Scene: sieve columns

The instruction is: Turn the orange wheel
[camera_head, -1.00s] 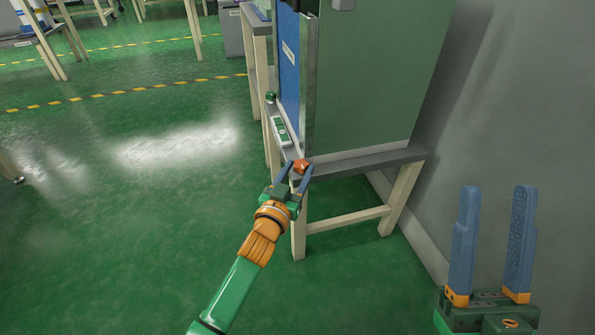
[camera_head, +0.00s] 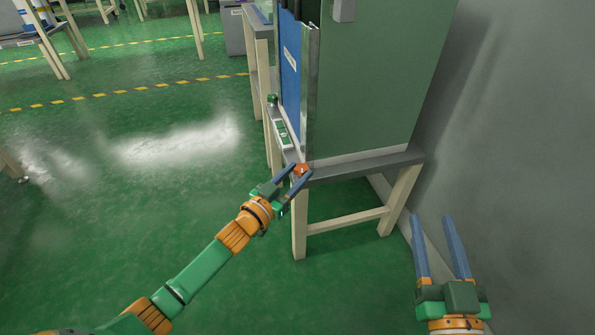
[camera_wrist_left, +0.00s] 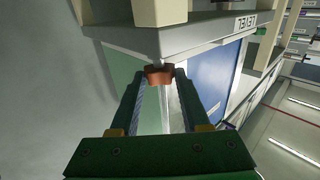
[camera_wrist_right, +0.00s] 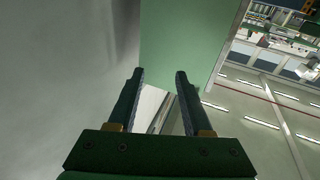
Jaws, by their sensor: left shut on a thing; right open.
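The orange wheel (camera_head: 301,169) sits at the near corner of the grey table top, at the foot of the tall green cabinet. It also shows in the left wrist view (camera_wrist_left: 159,74), between the fingertips. My left gripper (camera_head: 301,171) is shut on the wheel, one finger on each side of it. My right gripper (camera_head: 440,218) is open and empty, low at the right in front of the grey wall. In the right wrist view my right gripper's fingers (camera_wrist_right: 159,76) stand apart with nothing between them.
The green cabinet (camera_head: 375,75) with a blue front (camera_head: 290,65) stands on the table (camera_head: 365,165) with pale legs. A small panel with a green knob (camera_head: 272,99) lies along its front edge. A grey wall (camera_head: 500,150) bounds the right. The green floor at left is open.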

